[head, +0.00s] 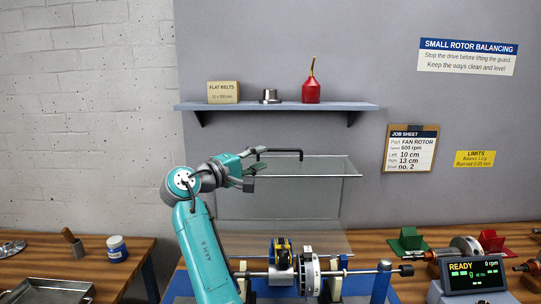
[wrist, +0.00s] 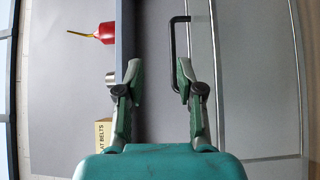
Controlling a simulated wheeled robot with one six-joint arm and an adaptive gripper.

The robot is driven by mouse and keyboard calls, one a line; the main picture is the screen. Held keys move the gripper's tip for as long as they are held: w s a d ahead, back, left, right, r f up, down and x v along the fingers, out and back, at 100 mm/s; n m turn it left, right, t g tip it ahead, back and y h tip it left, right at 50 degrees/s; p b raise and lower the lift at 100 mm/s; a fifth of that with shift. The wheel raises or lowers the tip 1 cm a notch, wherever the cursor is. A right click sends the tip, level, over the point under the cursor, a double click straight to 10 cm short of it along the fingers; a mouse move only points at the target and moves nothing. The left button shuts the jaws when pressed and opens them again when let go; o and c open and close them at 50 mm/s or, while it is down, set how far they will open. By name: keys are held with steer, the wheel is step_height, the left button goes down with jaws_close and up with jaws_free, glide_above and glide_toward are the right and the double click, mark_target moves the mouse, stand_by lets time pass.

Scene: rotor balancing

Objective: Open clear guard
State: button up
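The clear guard (head: 280,205) stands raised behind the rotor in the head view, its large pane steep and a narrower pane at its top edge. Its black bar handle (head: 278,151) is at the top; it also shows in the wrist view (wrist: 173,50). My gripper (head: 256,171) is at the left end of the guard's top, just below and left of the handle. In the wrist view my gripper (wrist: 160,72) has its fingers wide apart with nothing gripped. The handle lies beside the right fingertip; I cannot tell whether they touch.
The rotor (head: 309,273) sits on its shaft below the guard, uncovered in front. The display (head: 474,273) reads READY, 0 rpm. A wall shelf (head: 340,107) with a red oil can (head: 311,90) and a belt box (head: 223,92) is just above the handle.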

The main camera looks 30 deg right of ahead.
steer(key=shift+v, duration=1.45)
steer(key=shift+a, duration=0.1)
